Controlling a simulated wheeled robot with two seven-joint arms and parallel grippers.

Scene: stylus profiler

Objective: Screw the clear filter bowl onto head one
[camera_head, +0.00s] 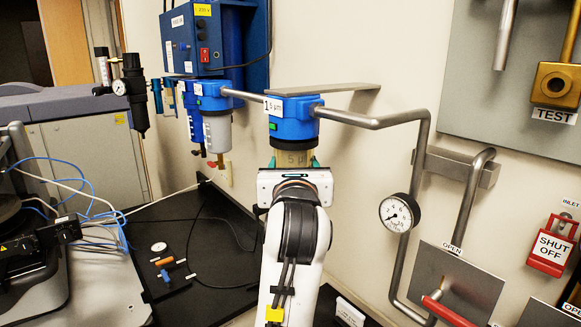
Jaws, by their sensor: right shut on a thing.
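Head one (292,127) is a blue filter head on a grey pipe, with a white label reading "1" and a green patch. My right gripper (293,163) comes from below and is shut on the bowl, with green-tipped fingers on either side. The bowl's lower part is hidden behind the gripper. My left gripper is not in view.
A second blue head with a grey bowl (217,131) hangs to the left, below a blue box (206,38). A pressure gauge (399,213) and pipes are at right. Small parts (170,262) lie on the black surface at lower left. A shelf bracket (330,89) sits behind the head.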

